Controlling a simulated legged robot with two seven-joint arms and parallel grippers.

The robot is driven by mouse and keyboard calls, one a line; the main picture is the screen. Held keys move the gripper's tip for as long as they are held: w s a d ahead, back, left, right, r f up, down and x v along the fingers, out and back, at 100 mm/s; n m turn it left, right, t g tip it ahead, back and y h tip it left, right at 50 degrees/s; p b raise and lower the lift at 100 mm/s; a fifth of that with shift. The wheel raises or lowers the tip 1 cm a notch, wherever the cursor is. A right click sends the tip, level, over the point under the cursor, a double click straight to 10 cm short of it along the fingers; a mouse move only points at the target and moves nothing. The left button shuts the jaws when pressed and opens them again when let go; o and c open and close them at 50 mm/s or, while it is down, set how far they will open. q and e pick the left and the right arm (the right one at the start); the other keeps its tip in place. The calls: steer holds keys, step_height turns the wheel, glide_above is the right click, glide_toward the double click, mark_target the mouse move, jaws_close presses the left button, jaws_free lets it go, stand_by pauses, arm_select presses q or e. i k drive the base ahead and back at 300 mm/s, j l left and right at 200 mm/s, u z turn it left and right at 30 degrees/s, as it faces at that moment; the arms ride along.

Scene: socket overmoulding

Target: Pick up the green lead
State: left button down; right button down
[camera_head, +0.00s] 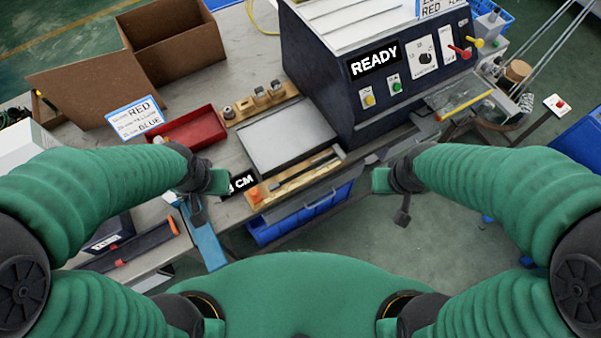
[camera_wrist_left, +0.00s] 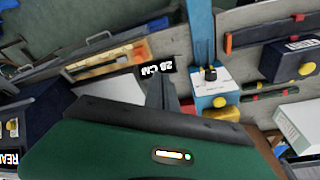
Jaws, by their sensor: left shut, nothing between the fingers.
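I cannot pick out a green lead in either view. My left gripper (camera_head: 198,212) hangs over the front edge of the bench, near the black "CM" label (camera_head: 240,182). In the left wrist view its dark fingers (camera_wrist_left: 162,92) are together with nothing between them. The same label (camera_wrist_left: 162,68) shows just beyond them. My right gripper (camera_head: 402,214) hangs in front of the bench, over the floor, holding nothing that I can see. Its fingers are too small to tell their opening.
A dark machine with a READY sign (camera_head: 374,62) stands at the back. A grey plate (camera_head: 287,133), a red tray (camera_head: 187,130) and cardboard boxes (camera_head: 168,38) are on the bench. A blue bin (camera_head: 290,222) sits below. A blue-and-white device (camera_wrist_left: 212,92) shows in the left wrist view.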

mark_target(275, 185)
steer(key=k+j+z, duration=0.1)
steer(key=j+z, duration=0.25)
steer(key=k+j+z, duration=0.15)
steer(key=z, duration=0.25)
